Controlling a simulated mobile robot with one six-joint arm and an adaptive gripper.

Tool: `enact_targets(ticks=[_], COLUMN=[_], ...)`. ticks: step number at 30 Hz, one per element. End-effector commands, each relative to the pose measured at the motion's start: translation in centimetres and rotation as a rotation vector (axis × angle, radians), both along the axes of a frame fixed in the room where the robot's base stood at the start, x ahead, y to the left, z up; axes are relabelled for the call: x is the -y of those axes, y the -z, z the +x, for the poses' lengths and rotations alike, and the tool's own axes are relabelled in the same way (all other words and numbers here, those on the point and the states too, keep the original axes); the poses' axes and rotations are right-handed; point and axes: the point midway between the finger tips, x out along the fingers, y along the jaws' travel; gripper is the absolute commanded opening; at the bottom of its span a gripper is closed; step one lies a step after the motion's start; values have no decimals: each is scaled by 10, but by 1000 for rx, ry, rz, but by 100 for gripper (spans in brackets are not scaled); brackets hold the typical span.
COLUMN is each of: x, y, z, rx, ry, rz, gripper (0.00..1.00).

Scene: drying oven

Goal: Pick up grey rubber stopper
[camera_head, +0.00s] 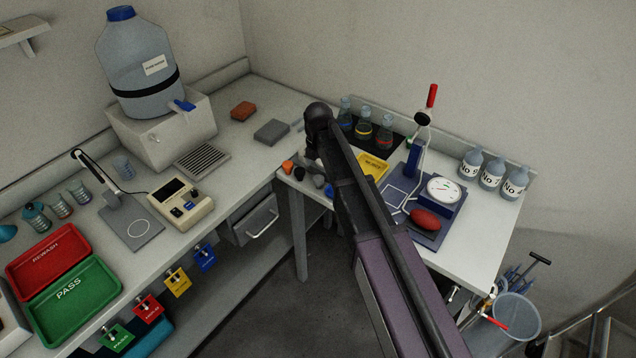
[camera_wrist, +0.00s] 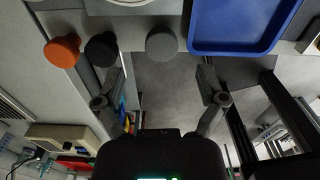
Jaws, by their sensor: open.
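The grey rubber stopper (camera_wrist: 161,44) shows in the wrist view as a round grey top near the table edge, between a black stopper (camera_wrist: 101,49) and a blue tray (camera_wrist: 245,25). An orange stopper (camera_wrist: 62,50) sits left of the black one. My gripper (camera_wrist: 160,98) is open and empty, its two fingers spread wide. The grey stopper appears ahead of the gap between them, and no finger visibly touches it. In the head view the arm and wrist partly cover this corner of the right table, where the orange stopper (camera_head: 287,167) shows.
The right table holds flasks (camera_head: 364,130), a yellow tray (camera_head: 373,167), a stand with a red-topped rod (camera_head: 431,97), a red oval object (camera_head: 424,220) and several white-labelled bottles (camera_head: 491,173). The left bench holds a large water container (camera_head: 140,65) and red and green trays (camera_head: 72,292).

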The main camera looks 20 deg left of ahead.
Motion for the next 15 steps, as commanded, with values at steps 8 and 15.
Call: enact_targets(ticks=[8,15], x=[0,1], y=[12,31], z=[0,0], rx=[0,0], ry=[0,0], rz=[0,0], gripper=[90,90])
